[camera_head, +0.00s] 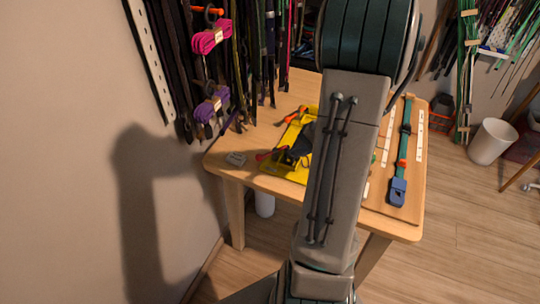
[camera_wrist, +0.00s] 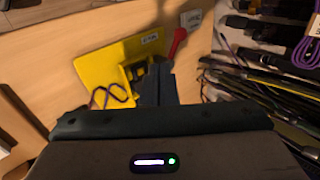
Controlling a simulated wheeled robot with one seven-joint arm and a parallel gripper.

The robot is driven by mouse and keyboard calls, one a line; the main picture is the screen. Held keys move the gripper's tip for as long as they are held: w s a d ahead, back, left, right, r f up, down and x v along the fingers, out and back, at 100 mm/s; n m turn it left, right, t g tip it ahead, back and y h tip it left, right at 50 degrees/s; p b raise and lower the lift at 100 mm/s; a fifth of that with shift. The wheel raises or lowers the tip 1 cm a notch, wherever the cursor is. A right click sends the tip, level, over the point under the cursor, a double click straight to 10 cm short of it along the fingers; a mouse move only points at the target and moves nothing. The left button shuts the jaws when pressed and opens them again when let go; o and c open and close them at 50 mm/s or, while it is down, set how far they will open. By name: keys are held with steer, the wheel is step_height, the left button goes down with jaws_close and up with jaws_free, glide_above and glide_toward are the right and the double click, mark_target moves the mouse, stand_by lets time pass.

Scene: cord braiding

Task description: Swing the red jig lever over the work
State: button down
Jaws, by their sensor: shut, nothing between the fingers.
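The yellow jig plate (camera_head: 280,169) lies on the wooden table, partly hidden behind my arm in the head view. It also shows in the wrist view (camera_wrist: 95,72). The red lever (camera_head: 270,154) sticks out at the plate's left side; in the wrist view the red lever (camera_wrist: 178,42) stands just beyond my fingers. My gripper (camera_wrist: 156,75) is shut and empty, its fingertips over the black jig part near the lever. I cannot tell whether the fingers touch the lever. A looped cord (camera_wrist: 110,94) lies on the yellow plate.
A small grey block (camera_head: 236,159) sits on the table left of the plate; it also shows in the wrist view (camera_wrist: 191,19). Hanging straps and cords (camera_head: 212,40) crowd the wall side. A blue buckle on a strap (camera_head: 398,190) lies at the table's right.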

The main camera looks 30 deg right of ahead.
mark_target(273, 154)
steer(key=x, duration=0.8)
steer(key=shift+w+a+f, duration=0.1)
steer(key=shift+w+a, duration=0.05)
steer(key=shift+w+a+p, duration=0.6)
steer(key=shift+w+a, duration=0.1)
steer(key=shift+w, duration=0.35)
steer(key=shift+w+a+f, duration=0.25)
steer(key=shift+w+a, duration=0.1)
steer(key=shift+w, duration=0.1)
steer(key=shift+f+b, duration=0.15)
steer(key=shift+b, duration=0.3)
